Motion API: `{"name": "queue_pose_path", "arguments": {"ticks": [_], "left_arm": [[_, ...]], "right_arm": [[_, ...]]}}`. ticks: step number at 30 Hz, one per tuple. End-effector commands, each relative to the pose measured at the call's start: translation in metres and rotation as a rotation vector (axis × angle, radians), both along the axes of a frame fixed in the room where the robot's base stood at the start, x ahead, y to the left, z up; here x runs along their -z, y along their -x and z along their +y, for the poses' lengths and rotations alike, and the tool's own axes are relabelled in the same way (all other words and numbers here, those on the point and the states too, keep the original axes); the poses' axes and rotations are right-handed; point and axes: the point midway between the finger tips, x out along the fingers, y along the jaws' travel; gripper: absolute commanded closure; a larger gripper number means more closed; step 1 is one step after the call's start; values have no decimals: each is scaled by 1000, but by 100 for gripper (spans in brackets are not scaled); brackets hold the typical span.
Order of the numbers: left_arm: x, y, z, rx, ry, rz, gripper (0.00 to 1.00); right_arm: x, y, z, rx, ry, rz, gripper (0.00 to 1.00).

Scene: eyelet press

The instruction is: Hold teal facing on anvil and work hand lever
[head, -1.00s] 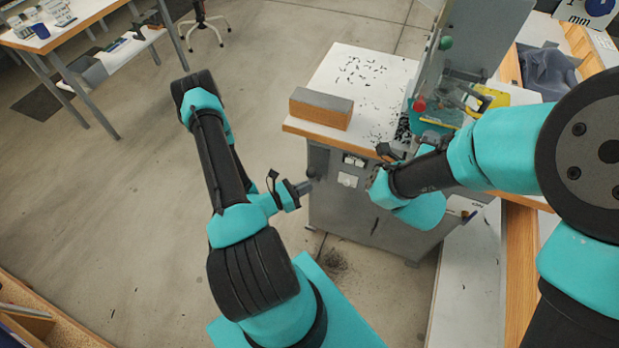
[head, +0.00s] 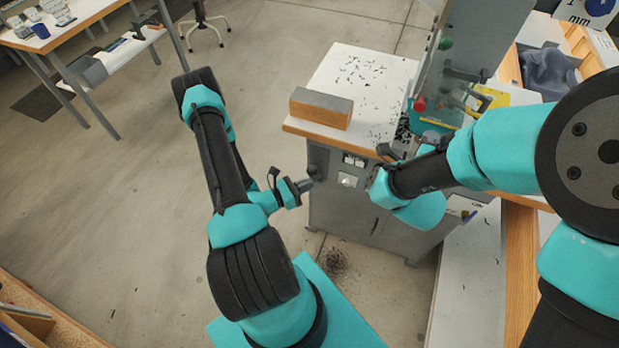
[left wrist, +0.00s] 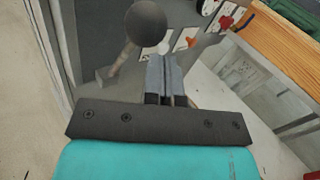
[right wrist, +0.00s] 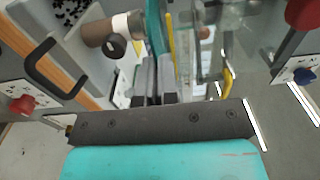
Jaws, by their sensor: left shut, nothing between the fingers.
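My left gripper (head: 304,186) is in front of the grey press cabinet (head: 350,205), shut and empty. In the left wrist view its fingers (left wrist: 165,78) point toward a dark ball knob (left wrist: 146,23) on a pale rod, apparently the hand lever; I see no clear contact. My right gripper's fingers (right wrist: 157,80) are close together in the right wrist view. A teal strip (right wrist: 155,30) shows just beyond their tips; I cannot tell whether they grip it. In the head view the right fingers are hidden behind my arm. The anvil cannot be made out.
A grey-topped brown block (head: 320,107) sits on the white worktop (head: 372,75), with dark scraps scattered there. The press has a clear guard and a red knob (head: 419,104). A black handle (right wrist: 50,65) and a brown cylinder (right wrist: 108,32) are near my right gripper. Open floor lies left.

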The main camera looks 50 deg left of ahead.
Motion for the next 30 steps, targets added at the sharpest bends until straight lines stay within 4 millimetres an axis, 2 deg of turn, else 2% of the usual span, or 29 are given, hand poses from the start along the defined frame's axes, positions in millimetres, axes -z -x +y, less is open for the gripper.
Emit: {"name": "queue_pose_path", "arguments": {"ticks": [30], "left_arm": [[-4, -8, 4, 0, 0, 0, 100]], "right_arm": [[0, 0, 0, 0, 0, 0, 100]]}}
